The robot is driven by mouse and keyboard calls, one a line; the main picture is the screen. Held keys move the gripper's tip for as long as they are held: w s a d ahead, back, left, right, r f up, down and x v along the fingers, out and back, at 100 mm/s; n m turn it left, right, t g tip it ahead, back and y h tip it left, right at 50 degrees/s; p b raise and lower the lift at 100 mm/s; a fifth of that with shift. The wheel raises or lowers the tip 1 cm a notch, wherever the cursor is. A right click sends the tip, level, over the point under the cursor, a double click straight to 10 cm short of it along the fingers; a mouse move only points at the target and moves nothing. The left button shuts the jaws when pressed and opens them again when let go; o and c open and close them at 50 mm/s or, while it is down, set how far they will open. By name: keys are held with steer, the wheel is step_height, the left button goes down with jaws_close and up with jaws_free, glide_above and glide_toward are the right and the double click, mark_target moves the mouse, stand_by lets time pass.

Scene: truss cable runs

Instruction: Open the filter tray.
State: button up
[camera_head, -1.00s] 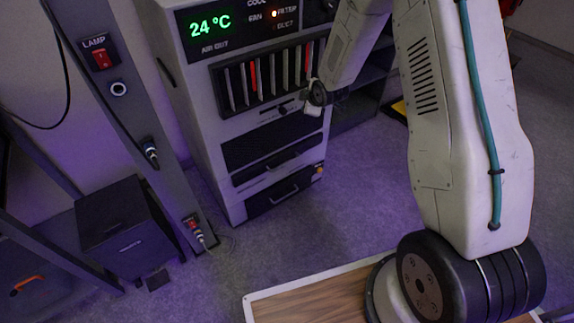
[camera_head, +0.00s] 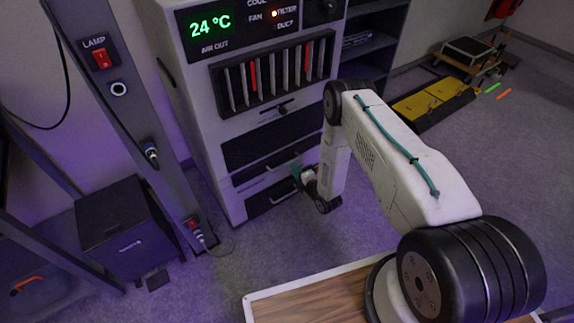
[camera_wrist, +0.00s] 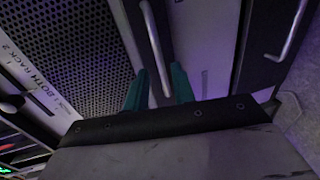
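The white cabinet (camera_head: 215,150) has two dark drawers low on its front. The upper drawer has a slim bar handle (camera_head: 282,162), and this bar handle (camera_wrist: 153,45) shows close up in the wrist view. The lower drawer has its own handle (camera_head: 284,194), also in the wrist view (camera_wrist: 290,30). I can read no filter tray label on either. My gripper (camera_head: 296,171) is at the right part of the upper drawer. In the wrist view its teal fingers (camera_wrist: 158,88) are apart, one on each side of the upper bar. Contact cannot be told.
A perforated panel (camera_head: 270,135) and a slotted rack (camera_head: 272,75) are above the drawers. A post with a lamp switch (camera_head: 102,58) stands left, near a black box (camera_head: 125,230). A wood-topped surface (camera_head: 315,300) is in front. Floor before the cabinet is clear.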

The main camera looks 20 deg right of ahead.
mark_target(287, 164)
steer(key=x, duration=0.6)
steer(key=shift+w+a, duration=0.1)
steer(key=shift+w, duration=0.15)
jaws_close()
